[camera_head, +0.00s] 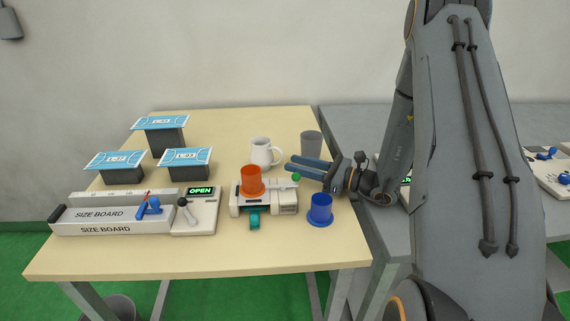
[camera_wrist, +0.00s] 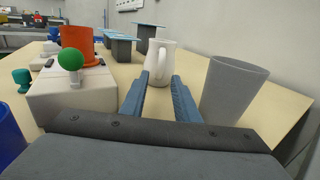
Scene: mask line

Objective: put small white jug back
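The small white jug (camera_head: 261,152) stands upright near the back middle of the wooden table, its handle towards my gripper. In the wrist view the white jug (camera_wrist: 160,62) is straight ahead, just beyond the fingertips. My gripper (camera_head: 290,164) comes in low from the right with its blue fingers pointing at the jug. In the wrist view my gripper (camera_wrist: 160,82) is open, with a gap between the fingers in line with the handle. Whether the fingertips reach either side of the handle is hard to tell; nothing is clearly held.
A grey cup (camera_head: 311,145) stands close to my gripper, right of the jug. A white device (camera_head: 286,202) with an orange cup (camera_head: 251,181) and green knob (camera_head: 296,177) sits in front. A blue cup (camera_head: 320,210) is nearer. Blue-topped stands (camera_head: 160,123) are at left.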

